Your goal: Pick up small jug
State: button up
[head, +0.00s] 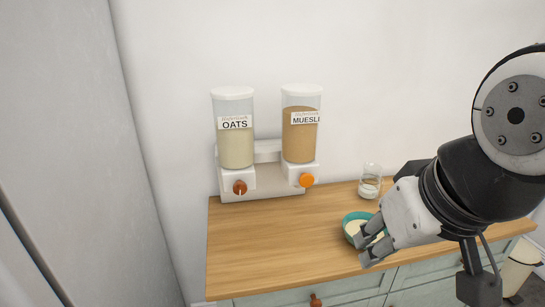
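A small clear glass vessel (370,182) with pale contents low inside stands upright near the back of the wooden counter, against the wall side. It may be the small jug; I see no clear handle or spout. My gripper (364,251) is at the front right of the counter. Its two fingers are apart with nothing visible between them. It is in front of the glass vessel and well apart from it. The fingers partly cover a teal bowl (347,227) with pale contents; I cannot tell whether they touch it.
Two dispensers, oats (236,150) and muesli (299,145), stand on a white base (265,183) at the back left. The wooden counter (260,245) is clear in front of them. A tall grey panel (80,150) is at the left. My arm hides the counter's right part.

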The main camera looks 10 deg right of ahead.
aim_at(370, 178)
jog(key=z, duration=0.65)
jog(key=l+u, duration=0.15)
jog(key=u, duration=0.25)
jog(key=i+l+u, duration=0.1)
jog(key=u, duration=0.3)
jog(key=l+u, duration=0.2)
jog(key=u, duration=0.2)
jog(key=l+u, duration=0.15)
jog(key=l, duration=0.4)
jog(key=k+l+u, duration=0.2)
jog(key=l, duration=0.3)
jog(key=l+u, duration=0.15)
jog(key=l, duration=0.4)
jog(key=k+l+u, duration=0.15)
jog(key=l, duration=0.35)
jog(key=k+l, duration=0.1)
jog(key=l, duration=0.45)
